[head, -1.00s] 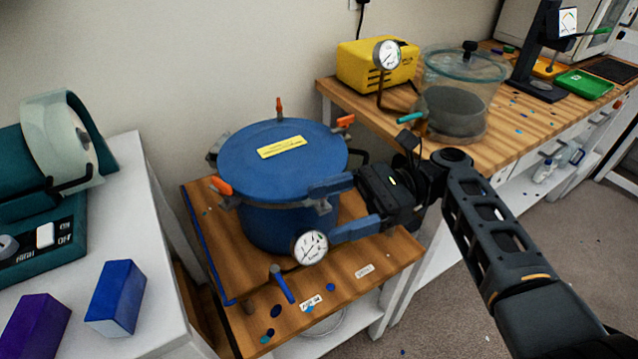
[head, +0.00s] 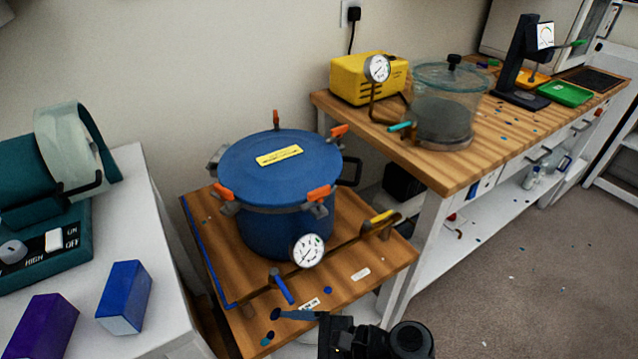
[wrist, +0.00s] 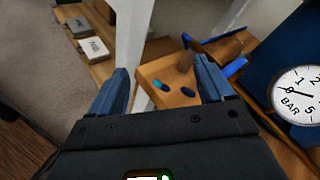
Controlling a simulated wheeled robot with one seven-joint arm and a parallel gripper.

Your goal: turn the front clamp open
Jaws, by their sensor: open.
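The blue pressure pot (head: 262,232) stands on a small wooden-topped stand, with a yellow label on its lid. Several clamps with orange handles sit around the lid rim. The one nearest the front, the front clamp (head: 318,193), shows its orange handle lying at the rim at front right; I cannot tell whether it is locked. My gripper (wrist: 163,82) is open and empty, with its two blue fingers apart. In the head view it is at the bottom edge, in front of the stand and well clear of the clamp. The wrist view does not show the clamp.
The pressure gauge (head: 308,251) sticks out below the clamp; it also shows in the wrist view (wrist: 297,95). A blue-handled valve (head: 283,288) and a yellow-handled part (head: 379,221) lie near the stand's front and right. A workbench (head: 450,172) stands at right, a white table (head: 160,270) at left.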

